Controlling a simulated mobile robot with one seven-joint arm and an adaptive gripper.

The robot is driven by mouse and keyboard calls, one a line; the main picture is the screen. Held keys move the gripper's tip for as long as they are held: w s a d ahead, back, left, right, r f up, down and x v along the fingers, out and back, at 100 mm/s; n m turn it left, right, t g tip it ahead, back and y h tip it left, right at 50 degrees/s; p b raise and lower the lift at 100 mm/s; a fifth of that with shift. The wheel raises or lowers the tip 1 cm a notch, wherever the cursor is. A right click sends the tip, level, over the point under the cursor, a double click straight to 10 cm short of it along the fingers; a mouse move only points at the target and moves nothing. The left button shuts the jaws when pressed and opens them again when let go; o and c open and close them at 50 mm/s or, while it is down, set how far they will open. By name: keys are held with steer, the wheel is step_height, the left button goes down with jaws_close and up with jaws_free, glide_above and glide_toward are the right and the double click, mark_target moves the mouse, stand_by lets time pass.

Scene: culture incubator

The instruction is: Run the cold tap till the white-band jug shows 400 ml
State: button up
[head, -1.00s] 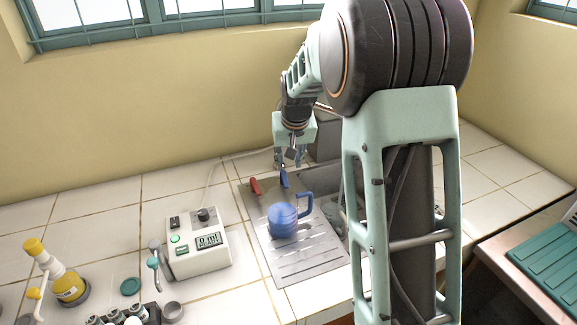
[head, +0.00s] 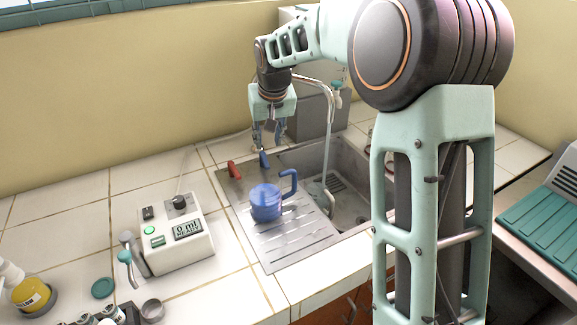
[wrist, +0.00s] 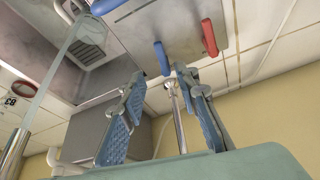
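A blue jug (head: 266,203) stands upright on the ribbed drainboard, handle to the right; I cannot make out a white band on it. Behind it are a red tap lever (head: 234,170) and a blue tap lever (head: 263,159). Both levers also show in the wrist view, red (wrist: 209,38) and blue (wrist: 162,58). My gripper (head: 268,146) points down just above the blue lever. Its fingers (wrist: 165,112) are apart with nothing held between them. A thin pale column (head: 329,135) drops from the spout into the sink; I cannot tell whether it is water.
The steel sink basin (head: 355,205) lies right of the drainboard (head: 285,245). A yellow-labelled bottle (head: 33,297) and a small cup (head: 152,311) are at front left. A teal ribbed mat (head: 540,225) is at right.

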mark_target(266, 162)
steer(key=x, duration=1)
steer(key=shift+w+a+f, duration=0.1)
steer(key=shift+w+f, duration=0.1)
steer(key=shift+f, duration=0.15)
steer(key=shift+c, duration=0.3)
jaws_close()
